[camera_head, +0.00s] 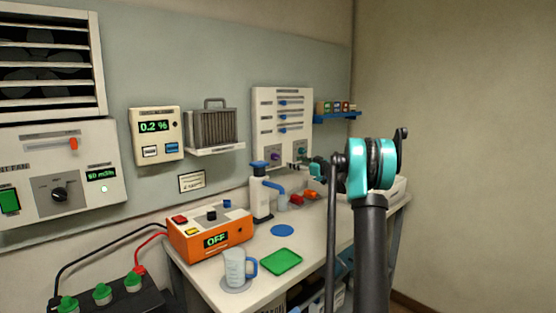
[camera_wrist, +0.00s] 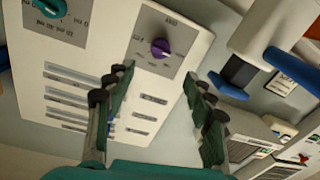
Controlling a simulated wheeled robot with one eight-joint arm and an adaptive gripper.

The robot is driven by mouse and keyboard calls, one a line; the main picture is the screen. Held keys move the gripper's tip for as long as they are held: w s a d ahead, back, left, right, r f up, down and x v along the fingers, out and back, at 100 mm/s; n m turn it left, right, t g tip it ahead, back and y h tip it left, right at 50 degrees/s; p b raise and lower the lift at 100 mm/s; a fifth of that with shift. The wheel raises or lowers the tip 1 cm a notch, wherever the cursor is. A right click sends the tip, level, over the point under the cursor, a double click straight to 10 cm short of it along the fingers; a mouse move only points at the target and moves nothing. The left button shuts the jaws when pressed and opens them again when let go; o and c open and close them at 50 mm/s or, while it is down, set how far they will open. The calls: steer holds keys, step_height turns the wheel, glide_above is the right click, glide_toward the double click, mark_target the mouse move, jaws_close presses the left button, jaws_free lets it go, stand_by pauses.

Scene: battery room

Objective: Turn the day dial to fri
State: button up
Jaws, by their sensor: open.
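A white wall panel (camera_head: 267,98) carries several slider rows and two dials low down. One dial has a purple knob (camera_head: 275,156), the other a teal knob (camera_head: 300,150). In the wrist view the panel appears turned over, with the purple knob (camera_wrist: 160,47) near the top middle and the teal knob (camera_wrist: 50,6) cut off at the top left. Their labels are too small to read surely, so I cannot tell which is the day dial. My gripper (camera_wrist: 158,76) is open and empty, pointing toward the panel, its fingers apart from both knobs. In the head view my gripper (camera_head: 316,166) is small, near the panel's lower right.
A white pump bottle (camera_head: 261,200) with a blue spout stands on the bench (camera_head: 235,293) below the panel. An orange charger (camera_head: 208,236) reading OFF, a measuring jug (camera_head: 236,268) and a green tray (camera_head: 281,262) are in front. A blue shelf (camera_head: 335,117) is right of the panel.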

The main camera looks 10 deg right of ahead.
mark_target(278, 157)
steer(key=x, duration=1.1)
steer(key=shift+w+a, duration=0.15)
steer(key=shift+w, duration=0.05)
steer(key=shift+c, duration=0.6)
steer(key=c, duration=1)
